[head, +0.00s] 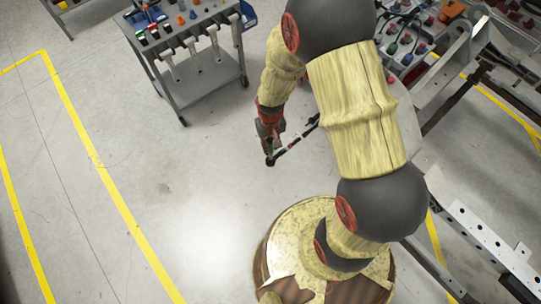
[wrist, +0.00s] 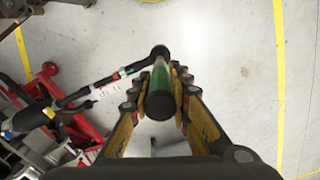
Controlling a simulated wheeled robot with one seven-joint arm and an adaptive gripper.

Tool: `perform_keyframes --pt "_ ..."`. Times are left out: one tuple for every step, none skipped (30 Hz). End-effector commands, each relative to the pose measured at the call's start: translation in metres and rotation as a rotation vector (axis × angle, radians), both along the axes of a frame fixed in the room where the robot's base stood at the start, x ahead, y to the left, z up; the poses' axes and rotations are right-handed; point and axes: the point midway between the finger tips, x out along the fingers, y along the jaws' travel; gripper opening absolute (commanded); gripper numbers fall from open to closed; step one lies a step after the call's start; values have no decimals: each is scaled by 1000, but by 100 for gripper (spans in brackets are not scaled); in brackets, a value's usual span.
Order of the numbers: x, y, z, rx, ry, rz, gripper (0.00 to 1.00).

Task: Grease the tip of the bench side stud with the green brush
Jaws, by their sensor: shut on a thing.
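My gripper (wrist: 160,80) is shut on the green brush (wrist: 159,84), whose dark round end faces the camera in the wrist view. In the head view my gripper (head: 270,150) hangs over open floor, left of the chassis, and the brush is too small to make out clearly. The chassis (head: 488,232) runs along the right edge of the head view as pale perforated rails. I cannot pick out the bench side stud or its tip in either view. The brush's bristles are mostly hidden behind its handle.
A black rod (wrist: 105,82) with red and white bands passes close beside the gripper; it also shows in the head view (head: 297,139). A grey tool cart (head: 205,72) stands at the top left. Another crowded surface (head: 405,40) is top right. Floor at left is clear.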

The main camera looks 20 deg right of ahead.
Motion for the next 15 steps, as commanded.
perform_keyframes --pt "0 0 -1 0 0 0 0" --pt "0 0 -1 0 0 0 0" --pt "0 0 -1 0 0 0 0" --pt "0 0 -2 0 0 0 0" --pt "0 0 -2 0 0 0 0" --pt "0 0 -2 0 0 0 0" --pt "0 0 -3 0 0 0 0" --pt "0 0 -3 0 0 0 0" --pt "0 0 -3 0 0 0 0" --pt "0 0 -3 0 0 0 0" --pt "0 0 -4 0 0 0 0" --pt "0 0 -4 0 0 0 0" --pt "0 0 -4 0 0 0 0" --pt "0 0 -4 0 0 0 0" --pt "0 0 -4 0 0 0 0"
